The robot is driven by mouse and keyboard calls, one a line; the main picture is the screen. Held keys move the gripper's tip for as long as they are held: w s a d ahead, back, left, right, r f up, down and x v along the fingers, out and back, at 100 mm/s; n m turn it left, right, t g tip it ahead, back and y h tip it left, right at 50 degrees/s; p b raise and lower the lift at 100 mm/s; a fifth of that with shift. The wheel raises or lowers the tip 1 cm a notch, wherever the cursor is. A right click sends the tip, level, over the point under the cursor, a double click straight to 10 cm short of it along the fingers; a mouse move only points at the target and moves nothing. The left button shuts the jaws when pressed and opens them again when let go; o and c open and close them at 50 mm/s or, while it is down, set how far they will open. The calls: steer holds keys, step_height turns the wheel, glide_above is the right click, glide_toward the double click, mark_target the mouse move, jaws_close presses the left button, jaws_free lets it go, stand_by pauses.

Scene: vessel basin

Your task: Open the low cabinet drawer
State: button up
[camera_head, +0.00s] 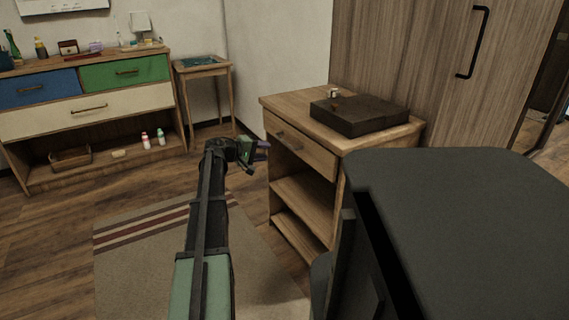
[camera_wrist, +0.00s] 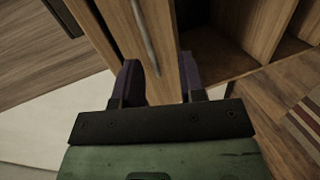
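The low wooden cabinet (camera_head: 352,142) stands right of my arm in the head view. Its single top drawer (camera_head: 312,155) looks shut, with a slim bar handle (camera_head: 289,136) on its front. Two open shelf spaces lie below the drawer. My gripper (camera_head: 261,156) is in front of the drawer, left of the handle in the picture. In the wrist view my gripper (camera_wrist: 158,70) is open, its two dark fingers apart with nothing held. The handle (camera_wrist: 146,38) runs up the drawer front (camera_wrist: 122,30) ahead of the gap between them. I cannot tell the exact distance.
A dark flat box (camera_head: 358,115) sits on the cabinet top. A tall wardrobe (camera_head: 420,60) stands behind it. A dresser (camera_head: 90,105) and small side table (camera_head: 203,70) are at the back left. A striped rug (camera_head: 150,245) covers clear floor.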

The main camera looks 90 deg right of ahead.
mark_target(286, 144)
steer(key=shift+n+h, duration=0.3)
steer(key=shift+h, duration=0.1)
steer(key=x, duration=0.3)
steer(key=r+b+x, duration=0.1)
steer(key=x, duration=0.3)
steer(key=r+b+x, duration=0.1)
steer(key=x, duration=0.2)
steer(key=shift+s+d+f, duration=0.1)
steer(key=shift+s+d, duration=0.25)
steer(key=shift+d, duration=0.1)
jaws_close()
